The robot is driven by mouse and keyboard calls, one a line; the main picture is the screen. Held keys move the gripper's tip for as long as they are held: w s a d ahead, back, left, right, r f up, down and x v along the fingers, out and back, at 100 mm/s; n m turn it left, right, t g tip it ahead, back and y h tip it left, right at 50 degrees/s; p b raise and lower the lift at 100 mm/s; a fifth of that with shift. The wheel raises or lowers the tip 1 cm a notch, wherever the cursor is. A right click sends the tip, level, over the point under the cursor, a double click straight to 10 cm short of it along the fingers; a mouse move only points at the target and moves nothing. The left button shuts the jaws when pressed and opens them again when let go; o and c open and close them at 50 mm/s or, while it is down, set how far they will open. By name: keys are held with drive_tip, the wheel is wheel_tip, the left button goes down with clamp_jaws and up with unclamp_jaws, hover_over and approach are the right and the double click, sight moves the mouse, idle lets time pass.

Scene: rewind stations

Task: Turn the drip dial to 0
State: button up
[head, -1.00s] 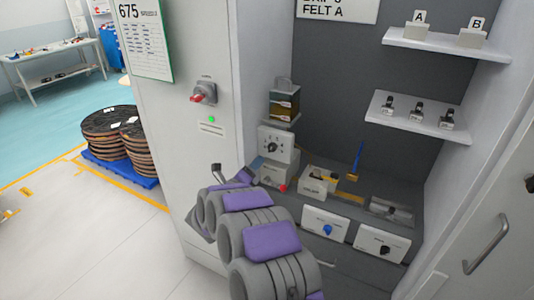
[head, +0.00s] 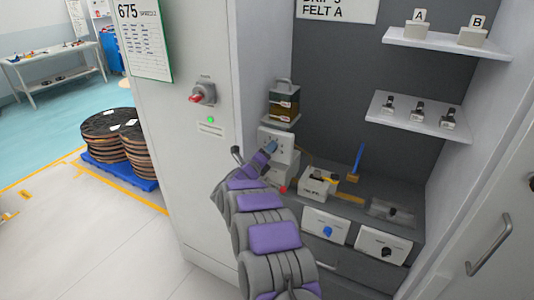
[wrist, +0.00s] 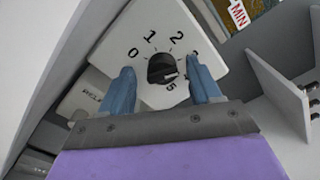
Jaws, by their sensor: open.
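The drip dial (wrist: 163,68) is a black round knob on a white plate (wrist: 150,30) with printed numbers. The 0, 1, 2 and 5 are readable in the wrist view; the right finger covers part of the scale. A pale mark on the knob points to the lower right, away from the 0, which is at the left. My gripper (wrist: 159,72) is open, with one blue finger on each side of the knob, and I see gaps between them. In the head view my gripper (head: 270,148) is in front of the white dial box (head: 287,142) and hides the knob.
An amber oil container (head: 284,100) stands on a small ledge above the dial box. A cabinet wall (head: 262,70) is close on the left. A red button (head: 283,189), a labelled bin (head: 317,184) and a blue-handled brush (head: 357,160) are to the right below.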

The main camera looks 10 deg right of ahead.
drive_tip(key=c, duration=1)
